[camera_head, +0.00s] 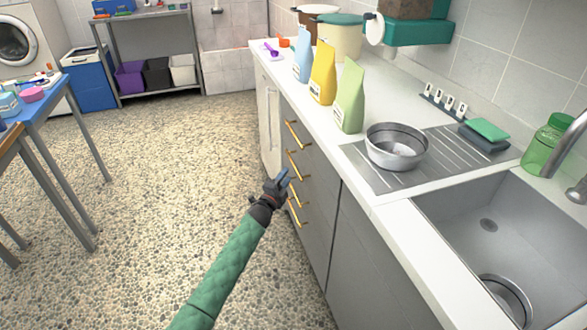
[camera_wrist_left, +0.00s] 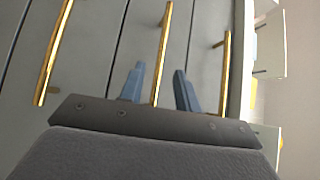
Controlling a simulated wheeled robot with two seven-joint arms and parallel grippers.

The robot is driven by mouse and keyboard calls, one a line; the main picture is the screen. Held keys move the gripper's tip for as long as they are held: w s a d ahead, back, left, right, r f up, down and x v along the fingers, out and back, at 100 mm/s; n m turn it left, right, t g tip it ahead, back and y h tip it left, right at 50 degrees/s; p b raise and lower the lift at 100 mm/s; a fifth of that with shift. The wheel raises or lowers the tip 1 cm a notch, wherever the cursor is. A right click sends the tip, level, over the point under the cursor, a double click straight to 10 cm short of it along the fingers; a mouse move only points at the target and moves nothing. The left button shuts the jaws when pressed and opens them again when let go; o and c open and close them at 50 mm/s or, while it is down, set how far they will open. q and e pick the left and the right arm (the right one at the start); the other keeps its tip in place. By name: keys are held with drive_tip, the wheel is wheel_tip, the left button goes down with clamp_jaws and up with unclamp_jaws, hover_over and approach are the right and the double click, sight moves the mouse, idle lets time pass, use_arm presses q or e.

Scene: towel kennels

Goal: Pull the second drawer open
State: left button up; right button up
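The drawer stack (camera_head: 310,205) is a grey cabinet front under the white counter, with gold bar handles one above another. The drawers look closed. My left gripper (camera_head: 284,178) is at the drawer fronts, near the second handle (camera_head: 295,165), below the top handle (camera_head: 297,135). In the left wrist view, its two blue fingers (camera_wrist_left: 158,86) are open, one on each side of a gold handle (camera_wrist_left: 163,50), which appears to be the second one. Contact cannot be told. Other handles show to the left (camera_wrist_left: 54,50) and right (camera_wrist_left: 226,70). My right gripper is not in view.
The white counter (camera_head: 290,92) holds several bags, a metal pot (camera_head: 397,146) and a sink (camera_head: 490,225). A blue table (camera_head: 50,92) stands at the left. The pebbled floor (camera_head: 165,180) in front of the drawers is clear.

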sight(294, 165)
use_arm(q)
drive_tip(key=shift+x, duration=3.7)
clamp_jaws()
